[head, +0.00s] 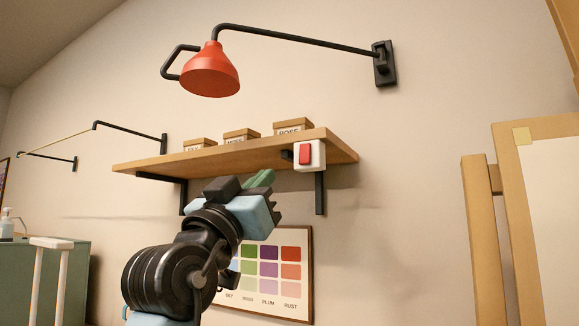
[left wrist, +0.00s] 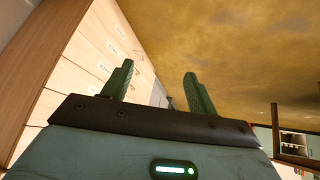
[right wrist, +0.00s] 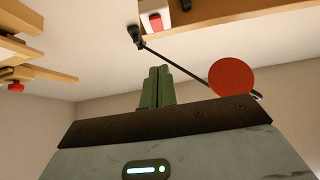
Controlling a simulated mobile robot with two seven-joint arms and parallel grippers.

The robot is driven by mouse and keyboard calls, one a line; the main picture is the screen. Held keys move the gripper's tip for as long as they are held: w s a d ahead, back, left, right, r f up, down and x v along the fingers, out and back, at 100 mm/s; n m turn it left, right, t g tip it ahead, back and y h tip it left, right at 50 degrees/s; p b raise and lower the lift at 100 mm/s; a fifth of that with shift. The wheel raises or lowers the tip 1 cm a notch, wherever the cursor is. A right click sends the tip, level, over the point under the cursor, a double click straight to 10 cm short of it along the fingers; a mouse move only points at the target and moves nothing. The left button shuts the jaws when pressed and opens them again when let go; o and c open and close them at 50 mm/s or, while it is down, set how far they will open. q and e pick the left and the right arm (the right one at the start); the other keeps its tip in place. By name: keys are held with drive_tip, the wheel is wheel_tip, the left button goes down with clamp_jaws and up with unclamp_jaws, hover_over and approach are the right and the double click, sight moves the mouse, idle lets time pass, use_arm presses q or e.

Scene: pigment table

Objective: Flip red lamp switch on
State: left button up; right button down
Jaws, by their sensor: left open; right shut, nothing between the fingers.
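The red lamp (head: 210,72) hangs from a black wall arm above the shelf; no glow shows at its shade. It also shows in the right wrist view (right wrist: 232,77). The switch, a white box with a red rocker (head: 305,154), sits at the shelf's front edge, right of its middle. The switch also shows at the top of the right wrist view (right wrist: 156,21). My right gripper (head: 264,179) is shut and empty, below the shelf, left of and lower than the switch, apart from it. My left gripper (left wrist: 160,88) is open and empty, outside the head view.
The wooden shelf (head: 145,164) carries several small labelled boxes (head: 241,135) and has black brackets below. A framed colour chart (head: 310,275) hangs beneath it. A wooden easel (head: 508,190) stands at right. Labelled drawers (left wrist: 85,70) lie beside my left gripper.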

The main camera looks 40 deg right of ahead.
sight(304, 156)
drive_tip(key=p+x, duration=0.1)
drive_tip(key=x, duration=0.3)
drive_tip(key=d+f+p+x, duration=0.1)
drive_tip(key=x, duration=0.3)
drive_tip(key=f+p+x, duration=0.1)
drive_tip(key=x, duration=0.3)
drive_tip(key=shift+w+d+r+p, duration=0.1)
drive_tip(key=shift+w+d+p, duration=0.25)
drive_tip(key=shift+d, duration=0.25)
use_arm(q)
drive_tip(key=r, duration=0.2)
drive_tip(key=w+r, duration=0.1)
drive_tip(key=r, duration=0.1)
drive_tip(key=shift+a, duration=0.1)
drive_tip(key=shift+f, duration=0.1)
use_arm(e)
drive_tip(key=shift+w+d+f+h+b, duration=0.2)
drive_tip(key=shift+d+f+h+b, duration=0.15)
drive_tip(key=shift+b, duration=0.15)
drive_tip(key=shift+s+r, duration=0.1)
drive_tip(key=shift+r, duration=0.1)
use_arm(q)
drive_tip(key=shift+w+f, duration=0.2)
drive_tip(key=shift+f, duration=0.3)
